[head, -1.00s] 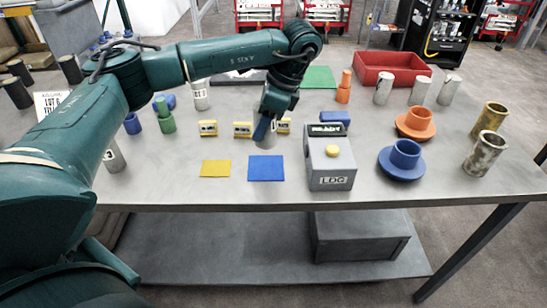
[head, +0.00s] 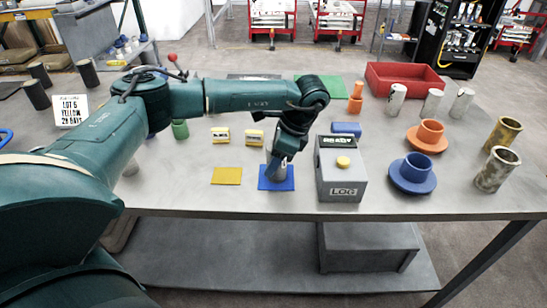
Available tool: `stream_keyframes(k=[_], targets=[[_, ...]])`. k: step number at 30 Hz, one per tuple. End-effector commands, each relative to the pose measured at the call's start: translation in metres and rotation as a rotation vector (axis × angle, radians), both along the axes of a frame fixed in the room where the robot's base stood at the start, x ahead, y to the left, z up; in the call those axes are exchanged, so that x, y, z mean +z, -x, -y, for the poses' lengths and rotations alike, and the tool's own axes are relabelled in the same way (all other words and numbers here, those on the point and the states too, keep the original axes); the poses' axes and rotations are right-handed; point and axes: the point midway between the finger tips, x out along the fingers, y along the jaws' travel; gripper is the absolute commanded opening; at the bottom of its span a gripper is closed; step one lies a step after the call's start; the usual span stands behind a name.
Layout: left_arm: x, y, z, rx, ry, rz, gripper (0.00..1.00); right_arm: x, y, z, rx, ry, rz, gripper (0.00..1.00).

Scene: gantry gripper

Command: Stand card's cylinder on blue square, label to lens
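The blue square (head: 265,184) lies flat near the table's front edge. My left gripper (head: 281,168) points down over it, its fingers around a grey cylinder (head: 281,175). The cylinder looks upright, at or just above the square; contact is unclear. Its label cannot be made out. My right gripper is out of view.
A yellow square (head: 227,176) lies left of the blue one. Yellow blocks (head: 220,135) stand behind. Blue (head: 412,175) and orange (head: 427,136) flanged parts, metal cylinders (head: 396,100) and a red tray (head: 405,80) fill the right.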

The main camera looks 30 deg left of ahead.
Motion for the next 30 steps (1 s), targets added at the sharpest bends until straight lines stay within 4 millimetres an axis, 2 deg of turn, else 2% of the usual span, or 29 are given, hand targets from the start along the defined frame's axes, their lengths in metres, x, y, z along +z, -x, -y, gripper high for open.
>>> stream_keyframes(k=[1, 7, 17, 20, 25, 30], targets=[[0.000, 0.000, 0.000, 0.000, 0.000, -0.001, 0.51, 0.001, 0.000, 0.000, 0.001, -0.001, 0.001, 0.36], [0.000, 0.000, 0.000, 0.000, 0.000, -0.001, 0.67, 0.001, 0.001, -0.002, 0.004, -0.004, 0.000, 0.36], [0.006, -0.001, 0.001, 0.000, 0.000, 0.001, 0.67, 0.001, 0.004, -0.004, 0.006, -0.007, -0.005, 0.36], [0.017, -0.004, 0.007, -0.002, 0.002, 0.003, 0.67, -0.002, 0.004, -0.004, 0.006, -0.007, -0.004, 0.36], [0.050, -0.010, 0.019, -0.002, 0.003, 0.005, 0.67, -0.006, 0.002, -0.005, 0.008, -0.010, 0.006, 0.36], [0.085, -0.016, 0.031, -0.001, 0.001, 0.003, 0.67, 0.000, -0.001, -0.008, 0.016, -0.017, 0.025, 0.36]])
